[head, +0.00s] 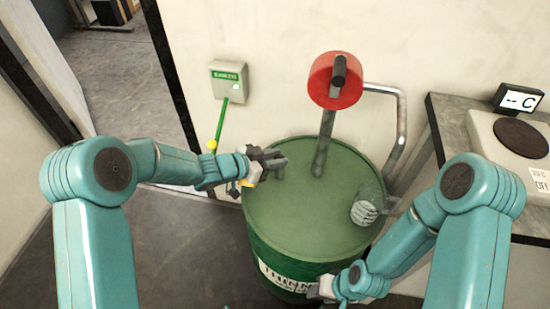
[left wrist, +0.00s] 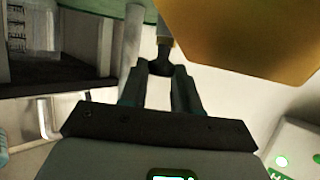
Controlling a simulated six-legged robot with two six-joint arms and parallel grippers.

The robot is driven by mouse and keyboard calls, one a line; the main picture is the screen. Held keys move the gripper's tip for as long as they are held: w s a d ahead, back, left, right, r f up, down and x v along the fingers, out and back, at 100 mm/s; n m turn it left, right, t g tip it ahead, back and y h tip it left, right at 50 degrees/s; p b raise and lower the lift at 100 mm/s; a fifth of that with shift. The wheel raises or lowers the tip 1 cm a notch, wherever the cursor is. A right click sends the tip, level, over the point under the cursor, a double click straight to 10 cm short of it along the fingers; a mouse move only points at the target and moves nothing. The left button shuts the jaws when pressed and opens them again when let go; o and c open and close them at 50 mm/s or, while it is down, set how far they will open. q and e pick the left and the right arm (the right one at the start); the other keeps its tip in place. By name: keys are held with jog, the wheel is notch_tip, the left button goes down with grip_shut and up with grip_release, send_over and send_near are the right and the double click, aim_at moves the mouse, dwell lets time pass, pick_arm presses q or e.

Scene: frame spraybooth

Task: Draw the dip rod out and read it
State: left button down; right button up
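My left gripper (head: 274,163) is over the left part of the green drum's lid (head: 300,215). In the left wrist view its fingers (left wrist: 160,82) stand apart, with a small dark flared piece on a stem (left wrist: 163,56) between or just beyond the tips. I cannot tell whether they press on it or whether it is the dip rod. A yellow-brown angular thing (left wrist: 240,35) fills that view's upper right; I cannot tell what it is. My right gripper (head: 318,290) is low at the drum's front, partly hidden; its opening does not show clearly.
A red-topped dark post (head: 333,80) rises from the lid, beside a grey bent pipe (head: 399,115). A clear vessel (head: 366,208) is at the lid's right. The EARTH box (head: 229,82) with its green lead is on the wall. A hotplate (head: 515,140) stands on the right bench.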

pick_arm(q)
notch_tip(320, 180, up, 29)
jog(key=p, duration=2.5)
jog(key=shift+r, duration=0.15)
jog(key=c, duration=0.9)
grip_release()
jog(key=shift+o, duration=0.2)
jog(key=v, duration=1.6)
jog(key=shift+a, duration=0.15)
